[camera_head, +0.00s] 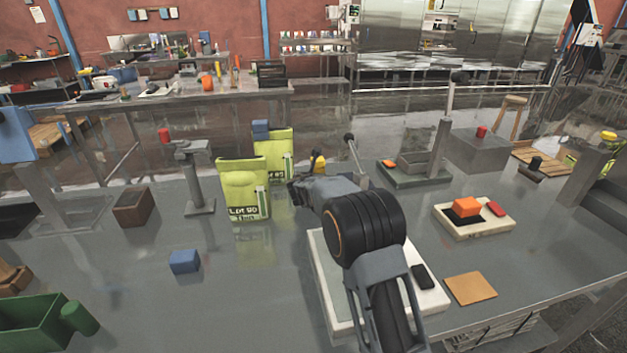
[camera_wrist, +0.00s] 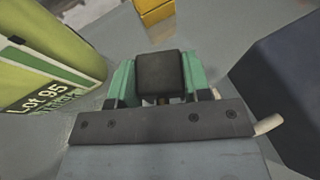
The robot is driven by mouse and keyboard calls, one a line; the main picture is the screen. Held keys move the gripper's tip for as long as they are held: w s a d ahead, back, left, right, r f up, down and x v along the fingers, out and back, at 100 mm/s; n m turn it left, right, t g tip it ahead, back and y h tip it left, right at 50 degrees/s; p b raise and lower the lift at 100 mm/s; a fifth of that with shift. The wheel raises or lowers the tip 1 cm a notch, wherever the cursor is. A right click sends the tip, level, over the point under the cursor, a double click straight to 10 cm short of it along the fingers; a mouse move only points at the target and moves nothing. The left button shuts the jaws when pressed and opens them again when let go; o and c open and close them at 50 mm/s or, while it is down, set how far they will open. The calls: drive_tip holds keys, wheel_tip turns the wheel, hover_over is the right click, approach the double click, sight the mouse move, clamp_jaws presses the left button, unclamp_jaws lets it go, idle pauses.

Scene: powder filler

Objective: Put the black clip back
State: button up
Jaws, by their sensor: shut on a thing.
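My gripper (camera_wrist: 158,78) has its green fingers shut on a small dark block, which looks like the black clip (camera_wrist: 158,68). In the head view my gripper (camera_head: 302,188) is above the table, just right of the front green bag marked Lot 95 (camera_head: 243,192); my own arm partly covers it, and the clip cannot be made out there. The Lot 95 bag also stands close at the left of the wrist view (camera_wrist: 40,62). A second green bag (camera_head: 275,150) stands behind, with a blue clip (camera_head: 260,127) on top.
A blue block (camera_head: 185,261) lies on the open table at front left. A white tray (camera_head: 336,318) lies under my arm. A yellow thing (camera_wrist: 155,10) lies beyond my fingers.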

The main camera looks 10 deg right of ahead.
drive_tip(key=shift+f, duration=0.1)
drive_tip(key=o, duration=0.9)
drive_tip(key=shift+r, duration=0.25)
drive_tip(key=b+v, duration=0.1)
drive_tip(key=v, duration=1.1)
drive_tip(key=shift+a+f, duration=0.1)
